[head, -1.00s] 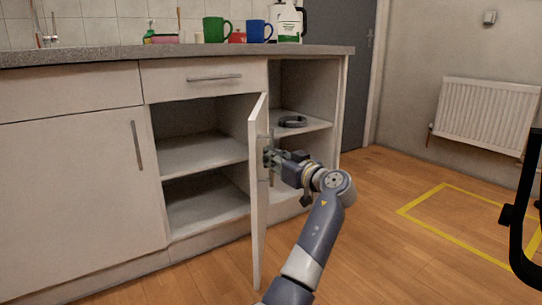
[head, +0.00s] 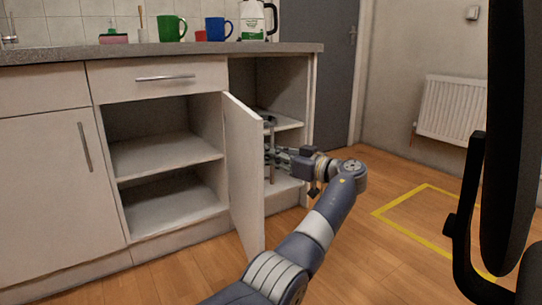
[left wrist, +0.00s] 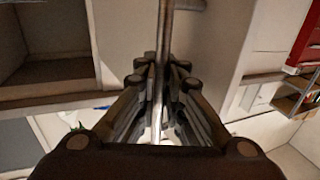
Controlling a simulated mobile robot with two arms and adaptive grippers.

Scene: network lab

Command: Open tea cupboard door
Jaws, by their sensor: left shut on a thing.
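The tea cupboard door (head: 243,175) stands wide open in the head view, its inner face towards the left and its free edge towards me. The left cupboard compartment (head: 165,158) beside it is exposed, with a shelf inside. My left gripper (head: 271,157) is at the door's right-hand side, shut on the upright metal door handle (head: 270,142). In the left wrist view the handle bar (left wrist: 164,35) runs between the closed fingers (left wrist: 163,80). The door edge hides part of the fingertips in the head view. My right gripper is not in view.
The worktop (head: 180,48) carries a green mug (head: 172,28), a blue mug (head: 218,29) and a white kettle-like container (head: 254,22). A closed door (head: 68,170) is at the left. A black frame (head: 505,130) fills the right side. Wooden floor with yellow tape (head: 405,234) is clear.

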